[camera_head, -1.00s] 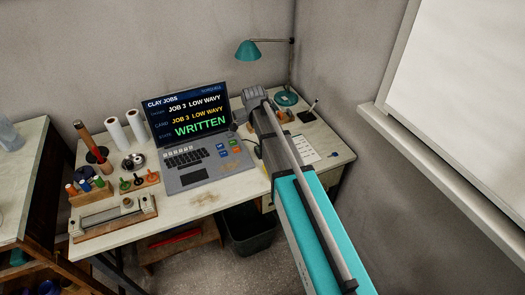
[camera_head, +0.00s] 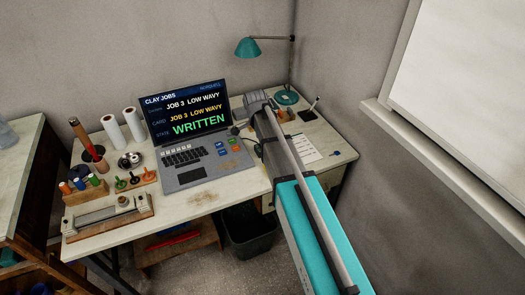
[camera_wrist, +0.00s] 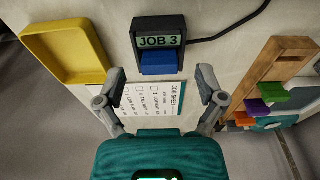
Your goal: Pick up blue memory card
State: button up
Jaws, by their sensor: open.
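In the wrist view the blue memory card (camera_wrist: 158,64) sticks out of the front of a dark card reader (camera_wrist: 158,22), whose display reads "JOB 3". The card's far end is hidden inside the reader. My gripper (camera_wrist: 158,88) is open and empty. Its two fingers are spread wide, one on each side of the card and just short of it, apart from it. In the head view my arm hides the card, the reader and the fingers.
In the wrist view a yellow tray (camera_wrist: 66,82) lies left and a wooden rack (camera_wrist: 272,62) with coloured cards stands right. A job sheet (camera_wrist: 150,104) lies below the fingers; a black cable (camera_wrist: 232,33) leaves the reader. A laptop (camera_head: 198,172) reading "WRITTEN" stands on the desk (camera_head: 225,205).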

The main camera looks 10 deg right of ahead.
jog(key=shift+f+b, duration=0.4)
jog(key=shift+f, duration=0.3)
jog(key=shift+d, duration=0.1)
jog(key=c, duration=0.9)
jog(key=shift+r, duration=0.2)
